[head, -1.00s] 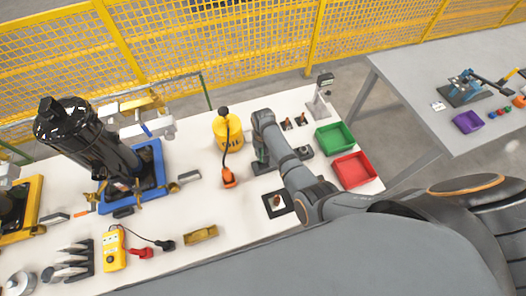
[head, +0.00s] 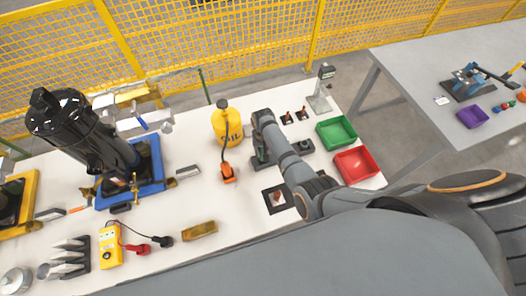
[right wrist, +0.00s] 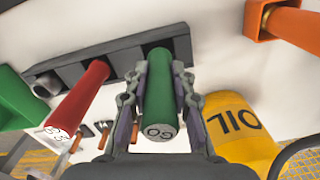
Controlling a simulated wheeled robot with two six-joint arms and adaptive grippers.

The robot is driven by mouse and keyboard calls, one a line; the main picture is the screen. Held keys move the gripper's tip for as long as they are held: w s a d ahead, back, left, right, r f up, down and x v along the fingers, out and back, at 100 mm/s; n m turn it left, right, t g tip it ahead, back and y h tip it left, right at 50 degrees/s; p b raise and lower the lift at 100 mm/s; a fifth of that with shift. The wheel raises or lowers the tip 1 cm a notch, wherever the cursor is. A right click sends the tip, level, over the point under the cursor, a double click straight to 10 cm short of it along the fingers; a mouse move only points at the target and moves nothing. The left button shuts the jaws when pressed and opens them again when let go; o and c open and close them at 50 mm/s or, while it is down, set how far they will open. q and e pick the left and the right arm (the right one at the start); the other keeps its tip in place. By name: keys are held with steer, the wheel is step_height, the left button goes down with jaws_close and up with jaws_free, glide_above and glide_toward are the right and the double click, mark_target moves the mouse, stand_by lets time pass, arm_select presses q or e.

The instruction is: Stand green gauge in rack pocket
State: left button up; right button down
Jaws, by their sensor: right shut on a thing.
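The green gauge (right wrist: 159,100) is a cylinder with "GO" on its near end face. My right gripper (right wrist: 160,95) is shut around it, one finger on each side. The far end of the gauge meets the dark rack (right wrist: 122,62); I cannot tell whether it is inside a pocket. A red gauge (right wrist: 78,98) stands in the rack beside it, and a metal piece (right wrist: 44,86) sits at the rack's end. In the head view my right arm hides most of the rack (head: 304,147) and the gauge. My left gripper is not in view.
A yellow oil can (head: 227,127) stands close to my right gripper, with an orange-tipped tool (head: 228,173) in front. Green (head: 336,131) and red (head: 355,166) bins lie to the right. A dark square mat (head: 279,197) lies nearer me.

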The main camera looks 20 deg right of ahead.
steer(key=shift+f+b, duration=0.4)
steer(key=shift+f, duration=0.2)
steer(key=c, duration=1.1)
jaws_free()
steer(key=shift+o, duration=0.2)
step_height(320, 180, up, 12)
steer(key=shift+r, duration=0.1)
